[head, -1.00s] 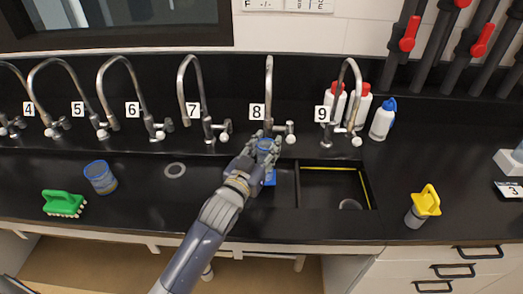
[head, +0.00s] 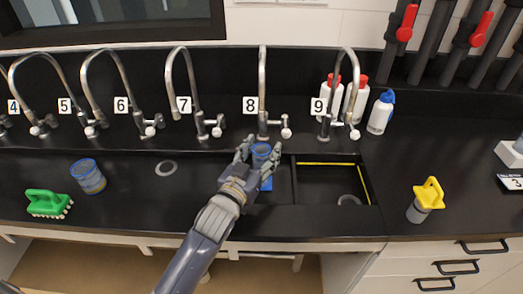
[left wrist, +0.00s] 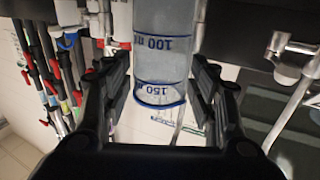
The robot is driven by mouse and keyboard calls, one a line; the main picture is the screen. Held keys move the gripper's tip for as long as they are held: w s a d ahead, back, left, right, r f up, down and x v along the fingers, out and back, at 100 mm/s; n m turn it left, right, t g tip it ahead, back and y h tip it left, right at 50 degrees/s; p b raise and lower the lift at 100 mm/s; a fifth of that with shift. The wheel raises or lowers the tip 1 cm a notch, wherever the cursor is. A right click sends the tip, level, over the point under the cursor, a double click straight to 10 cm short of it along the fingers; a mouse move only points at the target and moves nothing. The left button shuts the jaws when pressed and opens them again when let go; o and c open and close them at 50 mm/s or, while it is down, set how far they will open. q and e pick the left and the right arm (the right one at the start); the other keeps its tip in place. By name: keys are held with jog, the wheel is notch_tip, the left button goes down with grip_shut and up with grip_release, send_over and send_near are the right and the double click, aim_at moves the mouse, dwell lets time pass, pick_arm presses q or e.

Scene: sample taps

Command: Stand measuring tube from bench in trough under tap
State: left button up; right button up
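The measuring tube (head: 262,150) is clear with blue marks and a blue foot (head: 266,184). It stands looking upright in the black trough (head: 215,172), in front of and below tap 8 (head: 262,95), just left of the divider. My left gripper (head: 258,152) is around the tube with its fingers spread, one on each side; the left finger stands clear of it. In the left wrist view the tube (left wrist: 163,60) shows its 100 and 150 marks between the fingers (left wrist: 160,85). The hand hides part of the tube's lower body. My right gripper is out of view.
A blue-rimmed beaker (head: 88,176) and a green brush (head: 48,204) are at the left. A deeper basin with a drain (head: 349,200) lies right of the divider. A yellow-topped item (head: 425,200) and white bottles (head: 380,112) stand further right.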

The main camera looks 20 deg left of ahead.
pick_arm(q)
jog(key=shift+r, duration=0.25)
jog(key=shift+s, duration=0.25)
jog(key=s, duration=0.3)
jog(key=s+b, duration=0.1)
jog(key=s, duration=0.3)
jog(key=s+a, duration=0.1)
jog(key=s, duration=0.2)
jog(key=shift+s+a+b, duration=0.1)
jog(key=shift+s+b, duration=0.1)
jog(key=shift+b, duration=0.15)
jog(key=shift+s, duration=0.55)
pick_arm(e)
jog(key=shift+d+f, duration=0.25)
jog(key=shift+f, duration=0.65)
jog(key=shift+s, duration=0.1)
